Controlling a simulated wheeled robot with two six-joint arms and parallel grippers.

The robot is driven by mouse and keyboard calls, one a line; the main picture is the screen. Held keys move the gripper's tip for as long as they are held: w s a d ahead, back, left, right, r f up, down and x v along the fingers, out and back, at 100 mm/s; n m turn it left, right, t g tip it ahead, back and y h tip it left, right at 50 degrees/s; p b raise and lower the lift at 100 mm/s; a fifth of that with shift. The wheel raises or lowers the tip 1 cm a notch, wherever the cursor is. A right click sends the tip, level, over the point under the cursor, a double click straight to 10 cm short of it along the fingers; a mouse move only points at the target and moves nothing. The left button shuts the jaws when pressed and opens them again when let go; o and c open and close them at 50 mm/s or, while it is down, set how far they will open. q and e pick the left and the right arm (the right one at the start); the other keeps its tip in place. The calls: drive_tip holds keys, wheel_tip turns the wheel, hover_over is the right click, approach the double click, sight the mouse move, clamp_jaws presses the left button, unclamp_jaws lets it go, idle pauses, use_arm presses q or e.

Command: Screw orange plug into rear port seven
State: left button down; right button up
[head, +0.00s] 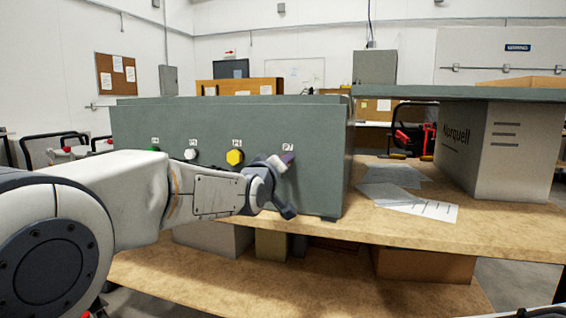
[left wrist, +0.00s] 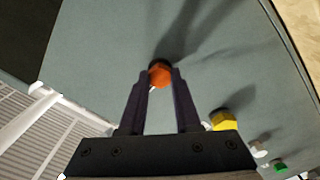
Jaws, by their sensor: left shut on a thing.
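The grey-green analyser box (head: 230,120) stands on the wooden bench, its labelled port panel facing me. My left gripper (head: 286,164) is at the rightmost label on that panel. In the left wrist view the left gripper (left wrist: 162,82) is shut on the orange plug (left wrist: 160,72), which is held at the fingertips against or very close to the panel. A dark ring shows behind the plug; how deep it is seated cannot be told.
A yellow plug (head: 235,157), a white plug (head: 191,154) and a green plug (head: 154,149) sit in a row on the panel, left of my gripper. Papers (head: 410,200) lie on the bench right of the box. A carton (head: 500,145) stands farther right.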

use_arm(q)
drive_tip(key=shift+m+p, duration=0.4)
drive_tip(key=shift+m, duration=4.6)
drive_tip(key=m, duration=0.6)
drive_tip(key=shift+p, duration=0.35)
drive_tip(key=c, duration=0.5)
unclamp_jaws()
drive_tip(key=shift+s, duration=0.1)
